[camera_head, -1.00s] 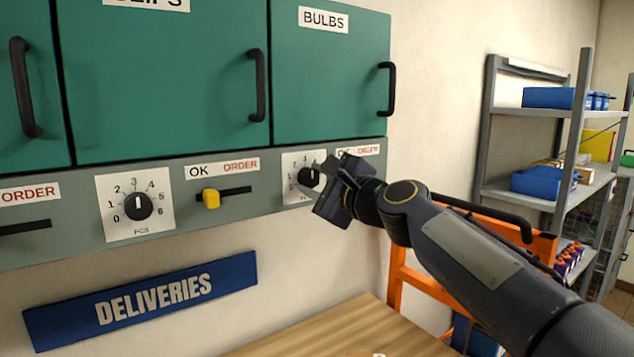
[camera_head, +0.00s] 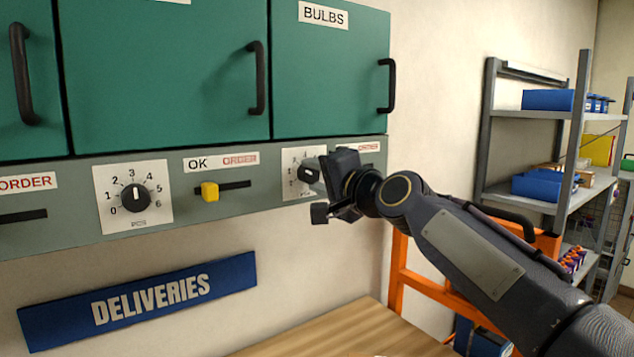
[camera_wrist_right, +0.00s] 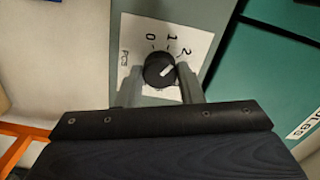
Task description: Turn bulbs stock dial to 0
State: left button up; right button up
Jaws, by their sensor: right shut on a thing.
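The bulbs stock dial is a black knob (camera_head: 309,171) on a white number plate (camera_head: 290,187), below the cabinet door labelled BULBS (camera_head: 330,75). In the right wrist view the knob (camera_wrist_right: 159,70) sits between the two grey fingers of my right gripper (camera_wrist_right: 161,84). The gripper is shut on the knob. The 0 and 1 also show; the higher numbers are hidden by the gripper. In the head view my right gripper (camera_head: 322,186) covers the right part of the plate. My left gripper is not in view.
Another dial (camera_head: 135,197) and a yellow slider (camera_head: 210,191) are on the same grey panel to the left. A blue DELIVERIES sign (camera_head: 140,302) hangs below. A wooden table top (camera_head: 345,335) lies under the panel. Shelving (camera_head: 570,110) stands at the right.

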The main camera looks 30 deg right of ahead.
jog(key=n+b, duration=0.1)
jog(key=n, duration=0.1)
jog(key=n+b, duration=0.1)
jog(key=n, duration=0.1)
jog(key=n+b, duration=0.1)
jog(key=n, duration=0.1)
jog(key=shift+f, duration=0.25)
jog(key=n+b, duration=0.2)
jog(key=n, duration=0.3)
jog(key=shift+n, duration=0.4)
jog(key=shift+r, duration=0.1)
jog(key=o, duration=1)
jog(key=shift+c, duration=0.2)
jog(key=shift+r, duration=0.1)
jog(key=s+b, duration=0.2)
jog(key=s, duration=0.5)
jog(key=shift+s+d, duration=0.3)
jog(key=shift+s, duration=0.1)
